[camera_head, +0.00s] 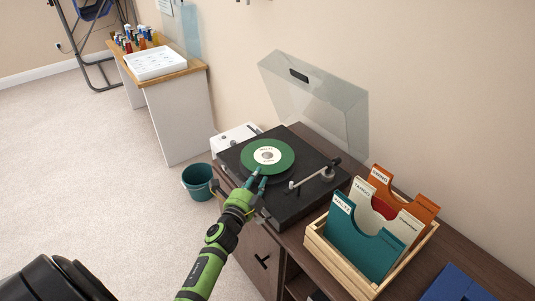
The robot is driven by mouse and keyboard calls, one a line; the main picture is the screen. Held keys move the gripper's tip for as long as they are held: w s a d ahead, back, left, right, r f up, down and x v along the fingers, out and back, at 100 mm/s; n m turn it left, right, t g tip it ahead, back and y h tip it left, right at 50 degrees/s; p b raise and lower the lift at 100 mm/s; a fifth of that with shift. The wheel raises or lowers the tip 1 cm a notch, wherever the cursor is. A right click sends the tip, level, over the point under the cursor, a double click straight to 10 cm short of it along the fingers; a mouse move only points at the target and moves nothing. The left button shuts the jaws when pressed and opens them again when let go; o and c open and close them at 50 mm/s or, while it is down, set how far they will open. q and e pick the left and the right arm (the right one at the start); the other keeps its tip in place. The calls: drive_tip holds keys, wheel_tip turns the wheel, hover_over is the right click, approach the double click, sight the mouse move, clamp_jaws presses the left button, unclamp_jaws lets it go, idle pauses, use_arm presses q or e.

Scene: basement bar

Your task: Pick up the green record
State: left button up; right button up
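The green record (280,163), with a pale centre label, lies over the platter of the black turntable (301,197). I cannot tell whether it rests fully on the platter. My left gripper (258,175) reaches in from below, with its two fingertips at the record's near edge. The fingers show a small gap between them, so it looks open. Whether the fingertips touch the record is too small to tell. My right gripper is not in view.
The turntable's clear lid (318,105) stands raised behind. The tonearm (312,179) lies right of the record. A wooden crate (335,263) of record sleeves stands on the cabinet at right. A teal bucket (198,183) stands on the floor at left.

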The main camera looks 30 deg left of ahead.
use_arm(q)
drive_tip(key=shift+w+a, duration=0.2)
drive_tip(key=shift+w, duration=0.95)
clamp_jaws()
